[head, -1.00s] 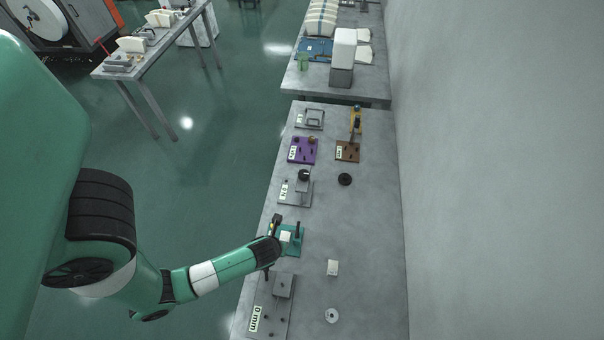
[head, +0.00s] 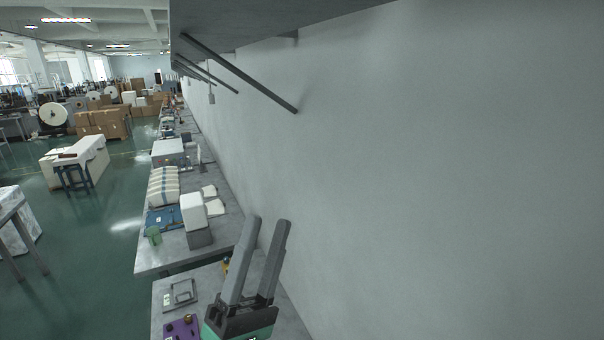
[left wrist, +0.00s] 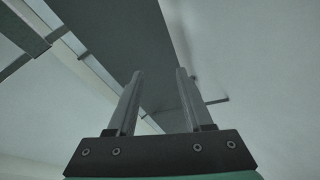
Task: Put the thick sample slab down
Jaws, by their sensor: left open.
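My left gripper (head: 268,220) is raised above the near bench in the head view, with its two long grey fingers pointing up. The fingers are apart and nothing is between them. In the left wrist view the gripper (left wrist: 158,75) is also open and empty, facing a dark overhead shelf and the pale wall. I cannot make out the thick sample slab in either current view. My right gripper is not in view.
The near bench (head: 208,285) carries a grey fixture (head: 180,294) and a purple fixture (head: 182,328). The wall is close on the right, with a bracketed shelf (head: 270,15) above.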

